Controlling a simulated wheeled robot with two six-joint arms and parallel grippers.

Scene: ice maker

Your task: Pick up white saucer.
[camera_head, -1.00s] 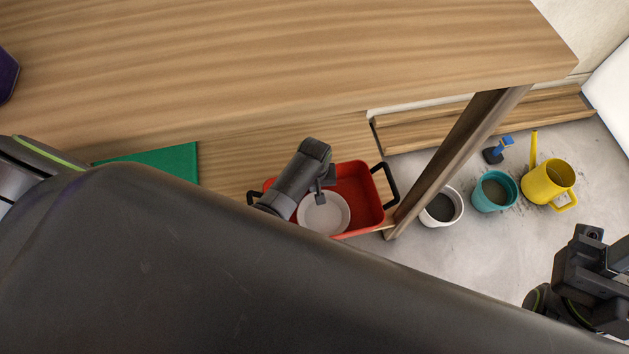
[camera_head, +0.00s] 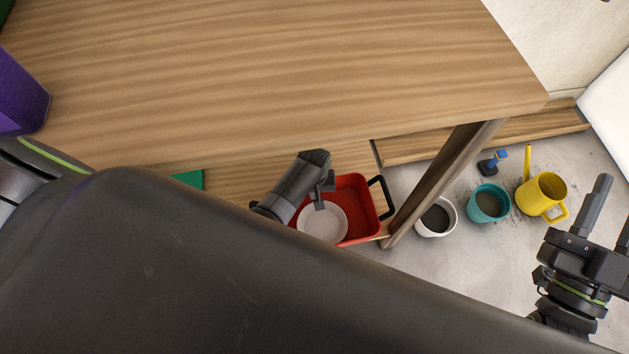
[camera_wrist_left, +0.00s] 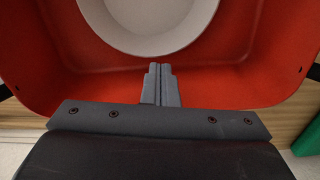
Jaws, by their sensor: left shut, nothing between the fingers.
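The white saucer (camera_head: 323,226) lies in the red tray (camera_head: 363,203) with black handles, on the low wooden shelf. It also shows at the top of the left wrist view (camera_wrist_left: 148,22), cut off by the frame. My left gripper (camera_head: 320,196) is above the tray at the saucer's far edge. In the left wrist view its fingers (camera_wrist_left: 160,72) are together and empty, just below the saucer's rim in the picture. I cannot tell whether they touch it. My right gripper (camera_head: 611,215) is at the right edge, fingers apart and empty, far from the saucer.
A wooden tabletop (camera_head: 270,70) hangs over the shelf, with a slanted leg (camera_head: 440,185) right of the tray. A white pot (camera_head: 437,217), a teal pot (camera_head: 488,203) and a yellow watering can (camera_head: 542,193) stand on the floor. A purple box (camera_head: 18,90) is at the left.

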